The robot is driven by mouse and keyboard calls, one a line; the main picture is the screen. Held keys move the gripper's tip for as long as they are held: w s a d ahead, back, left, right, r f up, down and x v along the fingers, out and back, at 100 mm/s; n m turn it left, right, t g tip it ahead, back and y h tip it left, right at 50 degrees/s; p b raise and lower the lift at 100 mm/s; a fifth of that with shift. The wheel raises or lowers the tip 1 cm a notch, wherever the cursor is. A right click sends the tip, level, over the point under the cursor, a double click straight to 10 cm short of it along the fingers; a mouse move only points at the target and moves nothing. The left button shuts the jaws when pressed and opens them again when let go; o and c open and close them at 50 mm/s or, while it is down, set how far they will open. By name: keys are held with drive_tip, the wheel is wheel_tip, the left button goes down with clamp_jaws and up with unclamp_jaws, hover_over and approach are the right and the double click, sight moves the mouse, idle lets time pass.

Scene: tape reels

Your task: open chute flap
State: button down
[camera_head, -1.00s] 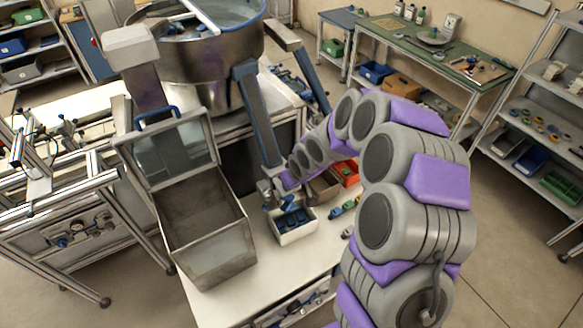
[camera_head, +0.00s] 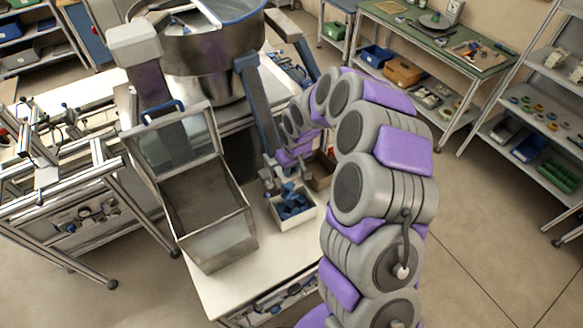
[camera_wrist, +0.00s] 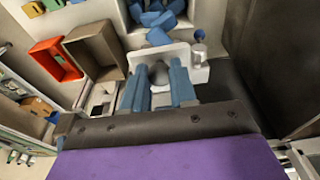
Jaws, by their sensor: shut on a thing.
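The chute (camera_head: 258,110) is a blue-edged metal channel sloping down from the large steel bowl. The chute flap (camera_wrist: 200,68) is a pale metal plate at its lower end, with a small round post at its right side in the wrist view. My gripper (camera_wrist: 157,78) has two blue fingers at the flap, shut on a grey rounded part between them that looks like its handle. In the head view my gripper (camera_head: 280,178) is small and partly hidden by my arm. Blue pieces (camera_head: 293,203) are heaped in a white bin (camera_head: 298,224) just below the flap.
A metal hopper (camera_head: 215,240) with a raised clear lid stands left of the white bin. A brown bin (camera_wrist: 95,48) and a red bin (camera_wrist: 52,60) stand beside the white one. The white tabletop (camera_head: 270,268) is bare in front.

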drive_tip(key=c, duration=1.4)
unclamp_jaws()
drive_tip(key=shift+w+r, duration=0.15)
drive_tip(key=shift+w, duration=0.05)
drive_tip(key=o, duration=0.5)
drive_tip(key=shift+w+a+f, duration=0.15)
drive_tip(key=shift+f, duration=0.05)
drive_tip(key=shift+s, duration=0.2)
drive_tip(key=shift+r, duration=0.1)
drive_tip(key=shift+r, duration=0.1)
drive_tip(key=shift+r, duration=0.35)
wheel_tip(320, 180, up, 16)
drive_tip(key=s+d+b, duration=0.1)
drive_tip(key=s+b, duration=0.1)
drive_tip(key=shift+s, duration=0.4)
drive_tip(key=shift+d, duration=0.1)
